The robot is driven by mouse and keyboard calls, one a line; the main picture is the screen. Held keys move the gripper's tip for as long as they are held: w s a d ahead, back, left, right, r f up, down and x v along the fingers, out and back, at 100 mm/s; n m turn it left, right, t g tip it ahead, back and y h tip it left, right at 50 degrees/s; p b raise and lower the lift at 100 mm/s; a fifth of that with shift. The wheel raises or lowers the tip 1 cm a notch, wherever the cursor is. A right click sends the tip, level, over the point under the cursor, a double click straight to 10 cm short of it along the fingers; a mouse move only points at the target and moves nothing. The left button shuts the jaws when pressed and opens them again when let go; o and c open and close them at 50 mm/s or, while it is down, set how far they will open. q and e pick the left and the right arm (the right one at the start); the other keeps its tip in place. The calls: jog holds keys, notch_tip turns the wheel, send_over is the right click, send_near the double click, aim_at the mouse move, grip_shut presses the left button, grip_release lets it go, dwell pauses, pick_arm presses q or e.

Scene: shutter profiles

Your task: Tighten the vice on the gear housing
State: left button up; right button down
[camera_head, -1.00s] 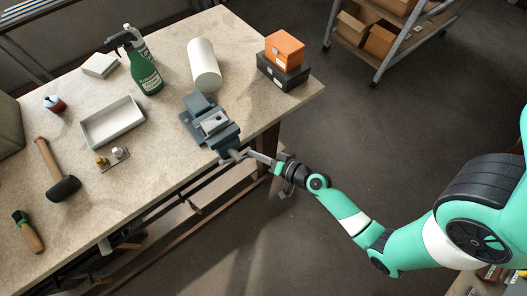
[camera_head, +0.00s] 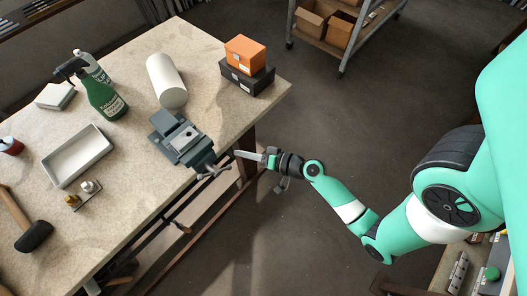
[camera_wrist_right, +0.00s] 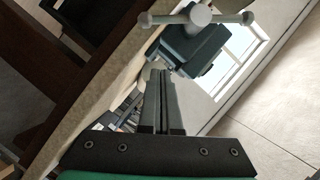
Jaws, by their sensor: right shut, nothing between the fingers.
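The blue-grey vice (camera_head: 166,124) stands at the near edge of the bench, and its T-shaped handle (camera_head: 215,171) sticks out past the edge. A light grey metal block, seemingly the gear housing (camera_head: 184,138), sits at the vice's jaws; whether it is clamped firmly I cannot tell. My right gripper (camera_head: 238,154) is shut and empty, just right of the handle and apart from it. In the right wrist view the closed fingers (camera_wrist_right: 160,75) point toward the vice (camera_wrist_right: 188,50), with the ball-ended handle (camera_wrist_right: 200,14) beyond the tips. My left gripper is out of view.
An orange box (camera_head: 245,53) on a black box (camera_head: 246,77) and a white cylinder (camera_head: 166,80) stand behind the vice. The floor right of the bench is open.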

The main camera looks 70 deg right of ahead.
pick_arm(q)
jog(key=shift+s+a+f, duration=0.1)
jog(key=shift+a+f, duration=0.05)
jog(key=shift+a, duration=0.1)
pick_arm(e)
jog(key=a+v, duration=0.1)
jog(key=v, duration=0.6)
jog(key=shift+s, duration=0.25)
jog(key=shift+r, duration=0.1)
